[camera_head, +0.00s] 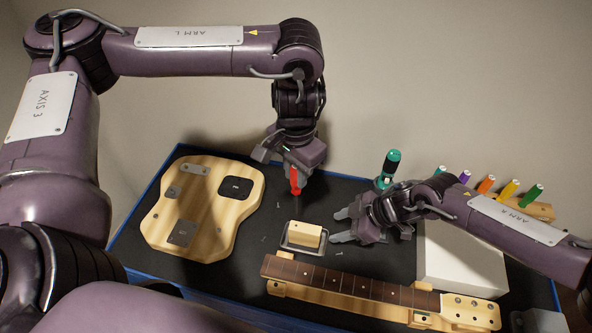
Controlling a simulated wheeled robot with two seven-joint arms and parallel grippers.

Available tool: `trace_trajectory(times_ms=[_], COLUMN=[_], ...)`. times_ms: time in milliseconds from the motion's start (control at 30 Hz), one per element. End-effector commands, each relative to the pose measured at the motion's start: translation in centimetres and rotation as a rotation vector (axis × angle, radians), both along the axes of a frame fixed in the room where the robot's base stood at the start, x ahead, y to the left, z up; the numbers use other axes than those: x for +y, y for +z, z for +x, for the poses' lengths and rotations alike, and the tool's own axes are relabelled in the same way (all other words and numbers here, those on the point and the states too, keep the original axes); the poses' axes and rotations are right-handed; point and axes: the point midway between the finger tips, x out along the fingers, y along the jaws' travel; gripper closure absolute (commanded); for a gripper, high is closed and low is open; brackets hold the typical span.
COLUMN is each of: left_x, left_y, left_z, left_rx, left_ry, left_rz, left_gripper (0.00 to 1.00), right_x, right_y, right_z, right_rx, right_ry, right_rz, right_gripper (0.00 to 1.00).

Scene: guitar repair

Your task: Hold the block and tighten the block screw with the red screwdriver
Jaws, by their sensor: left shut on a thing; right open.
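The wooden block (305,234) sits in a grey metal holder (287,243) near the middle of the table. My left gripper (294,165) is shut on the red screwdriver (296,182), which hangs handle-up with its tip toward the table, behind and above the block. My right gripper (340,225) is open just right of the block, its fingers pointing left at it; it looks apart from the block. The block screw cannot be made out clearly at this size.
A guitar body (211,222) lies at left, and a guitar neck (362,287) lies in front. A teal-handled tool (390,165) stands behind my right gripper. A white box (465,262) and a rack of coloured screwdrivers (543,210) are at right. Small screws lie behind the block.

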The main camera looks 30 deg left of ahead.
Motion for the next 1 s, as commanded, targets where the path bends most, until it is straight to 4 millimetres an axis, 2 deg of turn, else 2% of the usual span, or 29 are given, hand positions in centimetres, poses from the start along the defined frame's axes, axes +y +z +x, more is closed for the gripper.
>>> trace_trajectory(times_ms=[167,700,1000], left_x=[0.0,0.0,0.0], left_y=[0.0,0.0,0.0], left_z=[0.0,0.0,0.0], left_rx=[0.0,0.0,0.0], left_ry=[0.0,0.0,0.0], left_rz=[0.0,0.0,0.0], left_gripper=[1.0,1.0,1.0], right_x=[0.4,4.8,5.4], right_y=[-1.1,-6.3,-7.1], right_z=[-0.3,-1.4,-1.5], right_rx=[-0.003,-0.001,-0.003], right_ry=[0.006,0.003,0.004], right_rz=[-0.013,-0.009,-0.01], right_gripper=[0.51,0.51,0.51])
